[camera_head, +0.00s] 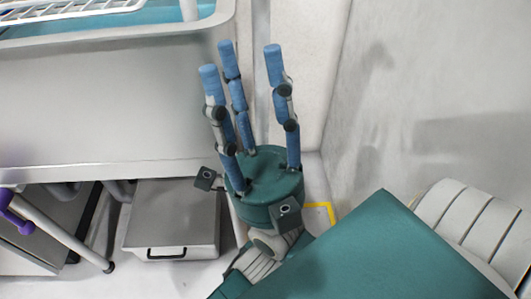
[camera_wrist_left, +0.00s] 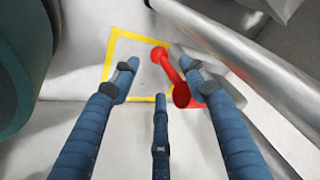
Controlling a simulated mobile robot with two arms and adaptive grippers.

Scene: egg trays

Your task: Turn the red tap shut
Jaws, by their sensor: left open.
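The red tap (camera_wrist_left: 174,66) shows in the left wrist view, in front of a pale surface within a yellow square outline (camera_wrist_left: 112,58). My left gripper (camera_wrist_left: 162,76) is open, its three blue fingers pointing towards the tap. The right-hand fingertip overlaps part of the tap; I cannot tell whether they touch. The tap does not show in the head view. My right gripper (camera_head: 240,62) is open and empty in the head view, its three blue fingers spread and pointing up the picture, beside the grey counter.
The grey counter (camera_head: 100,115) with a blue basin (camera_head: 130,17) and a white wire rack (camera_head: 60,10) fills the upper left. A grey box (camera_head: 175,215) with a black handle stands below it. A pale wall (camera_head: 430,80) bounds the right. In the left wrist view a metal pipe (camera_wrist_left: 250,65) slants past the tap.

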